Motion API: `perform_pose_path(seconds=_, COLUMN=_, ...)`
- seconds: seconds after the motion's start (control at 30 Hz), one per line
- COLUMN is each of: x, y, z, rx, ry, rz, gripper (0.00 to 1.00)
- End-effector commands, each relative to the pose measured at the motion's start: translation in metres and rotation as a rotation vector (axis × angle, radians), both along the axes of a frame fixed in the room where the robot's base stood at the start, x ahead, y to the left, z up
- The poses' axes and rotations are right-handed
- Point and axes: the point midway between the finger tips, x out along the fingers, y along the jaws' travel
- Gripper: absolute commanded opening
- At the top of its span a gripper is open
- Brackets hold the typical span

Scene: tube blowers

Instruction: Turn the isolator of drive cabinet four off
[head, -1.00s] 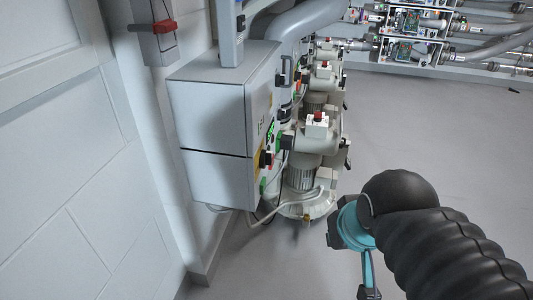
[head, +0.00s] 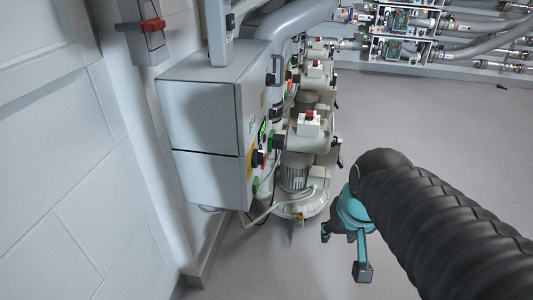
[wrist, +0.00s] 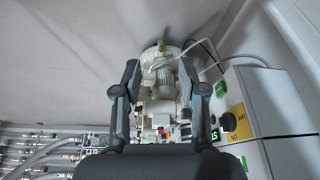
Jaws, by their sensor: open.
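The nearest grey drive cabinet (head: 200,115) stands against the wall left of centre in the head view. A dark rotary isolator knob (head: 258,158) on a yellow plate sits on its right-hand face, seen edge-on. In the wrist view the black knob (wrist: 229,122) and yellow plate (wrist: 240,113) show at the right. I cannot read a cabinet number. My gripper (head: 343,252) is open and empty, low to the right of the cabinet and apart from it. In the wrist view its fingers (wrist: 160,68) are spread, with the knob outside the right finger.
A blower with motor (head: 297,172) stands on the floor beside the cabinet, with a pale cable (head: 263,216) near its base. More blowers line up behind. A red-handled wall box (head: 152,26) is at upper left.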

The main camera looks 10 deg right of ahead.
Motion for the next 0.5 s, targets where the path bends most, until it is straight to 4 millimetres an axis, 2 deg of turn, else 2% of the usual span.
perform_pose_path(seconds=0.1, x=0.022, y=-0.012, z=-0.013, rx=0.068, ry=0.069, rz=-0.089, gripper=0.42)
perform_pose_path(seconds=0.27, x=0.050, y=-0.021, z=-0.026, rx=0.214, ry=0.156, rz=-0.249, gripper=0.42)
perform_pose_path(seconds=0.5, x=0.102, y=-0.031, z=-0.040, rx=0.510, ry=0.291, rz=-0.571, gripper=0.42)
